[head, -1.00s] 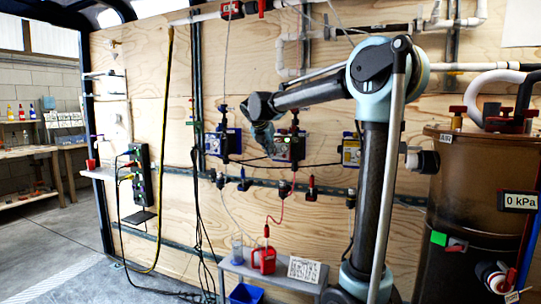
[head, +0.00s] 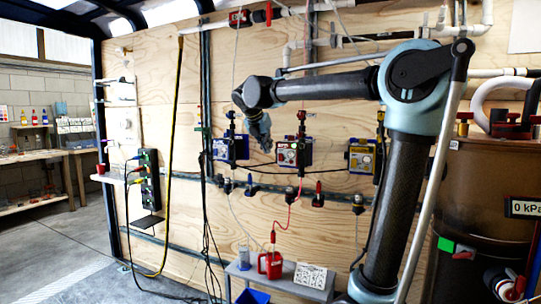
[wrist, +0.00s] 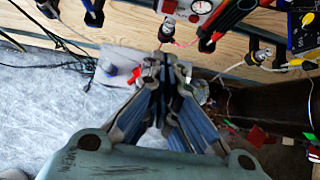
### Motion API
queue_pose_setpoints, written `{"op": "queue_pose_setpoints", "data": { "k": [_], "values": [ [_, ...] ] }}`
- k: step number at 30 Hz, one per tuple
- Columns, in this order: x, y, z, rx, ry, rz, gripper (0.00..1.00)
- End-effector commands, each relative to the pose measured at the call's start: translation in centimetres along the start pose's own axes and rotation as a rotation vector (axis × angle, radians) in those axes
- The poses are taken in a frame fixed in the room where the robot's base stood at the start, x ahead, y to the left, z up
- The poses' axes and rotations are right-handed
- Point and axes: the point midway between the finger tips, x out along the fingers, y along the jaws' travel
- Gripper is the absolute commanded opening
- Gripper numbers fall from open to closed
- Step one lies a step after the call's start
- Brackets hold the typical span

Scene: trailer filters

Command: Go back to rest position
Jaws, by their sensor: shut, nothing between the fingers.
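My gripper (head: 264,143) hangs from the end of my raised arm in the head view, in front of the plywood wall and between the blue device and the red device. It points downward and holds nothing. In the wrist view my gripper (wrist: 168,75) has its fingers closed together. The wrist view looks down past it toward the floor and a small shelf.
A blue device (head: 231,148), a red device (head: 294,154) and a yellow device (head: 362,157) are mounted on the wall. A low grey shelf (head: 245,276) holds a red jug (head: 270,263). A brown tank (head: 487,190) stands at right. Open floor lies at left.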

Motion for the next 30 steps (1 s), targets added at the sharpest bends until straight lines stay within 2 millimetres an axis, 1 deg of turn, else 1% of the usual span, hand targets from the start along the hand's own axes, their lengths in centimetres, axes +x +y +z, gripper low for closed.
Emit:
{"op": "queue_pose_setpoints", "data": {
  "k": [1,5,14,17,20,22,26,27,29,30],
  "values": [
    [-0.5,0.0,-0.1,-0.001,0.000,0.000,0.00],
    [-1.0,-0.1,-0.1,0.000,0.000,-0.001,0.00],
    [-1.1,-0.1,-0.1,0.000,0.000,-0.001,0.00],
    [-0.9,-0.5,-0.2,0.016,0.004,-0.003,0.00],
    [-0.2,-2.3,-0.8,0.097,0.021,-0.015,0.00],
    [0.7,-4.6,-1.7,0.202,0.043,-0.029,0.00],
    [2.6,-10.1,-4.3,0.472,0.094,-0.072,0.00],
    [3.2,-11.8,-5.3,0.560,0.109,-0.087,0.00],
    [4.0,-14.3,-6.9,0.693,0.131,-0.112,0.00],
    [4.5,-15.8,-8.0,0.781,0.144,-0.129,0.00]
  ]
}}
